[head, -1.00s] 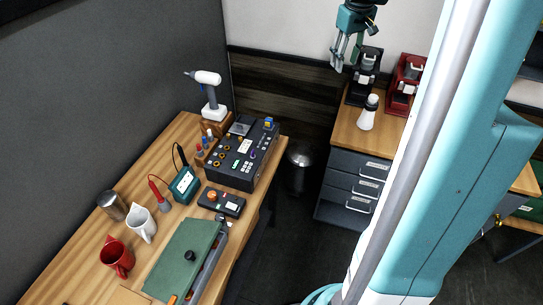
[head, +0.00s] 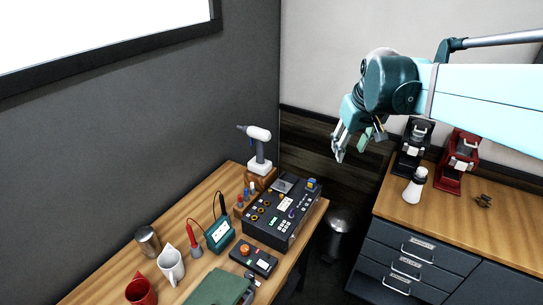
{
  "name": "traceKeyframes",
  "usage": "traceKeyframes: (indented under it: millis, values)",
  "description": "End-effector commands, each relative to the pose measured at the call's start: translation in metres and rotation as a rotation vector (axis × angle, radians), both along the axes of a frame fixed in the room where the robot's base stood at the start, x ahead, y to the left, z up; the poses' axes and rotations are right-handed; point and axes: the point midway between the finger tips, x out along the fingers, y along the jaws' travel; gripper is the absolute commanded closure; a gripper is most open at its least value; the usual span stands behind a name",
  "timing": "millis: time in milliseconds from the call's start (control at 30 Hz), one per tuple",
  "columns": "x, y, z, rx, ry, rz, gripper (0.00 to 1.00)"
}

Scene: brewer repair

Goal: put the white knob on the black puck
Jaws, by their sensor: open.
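My gripper (head: 350,150) is open and empty, its fingers pointing down in the air left of the brewers. No thing in the head view can be named for sure as the white knob or the black puck. A black console (head: 280,215) with several small coloured knobs sits on the left bench. Its small parts are too fine to tell.
A black brewer (head: 412,150) and a red brewer (head: 459,160) stand on the right counter (head: 440,213). A drill (head: 259,150), red mug (head: 140,291), white pitcher (head: 171,264) and green case (head: 217,290) crowd the left bench (head: 110,285). A bin (head: 338,228) stands between.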

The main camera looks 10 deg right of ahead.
Motion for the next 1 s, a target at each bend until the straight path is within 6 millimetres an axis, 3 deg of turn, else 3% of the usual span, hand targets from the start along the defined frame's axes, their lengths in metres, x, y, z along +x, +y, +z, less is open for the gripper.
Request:
traceKeyframes:
  millis: [100, 500, 1000]
  values:
    - [-0.019, 0.026, -0.003, 0.004, -0.027, 0.006, 0.60]
    - [-0.081, 0.098, -0.023, 0.029, -0.121, 0.017, 0.60]
    - [-0.156, 0.165, -0.068, 0.085, -0.229, 0.032, 0.60]
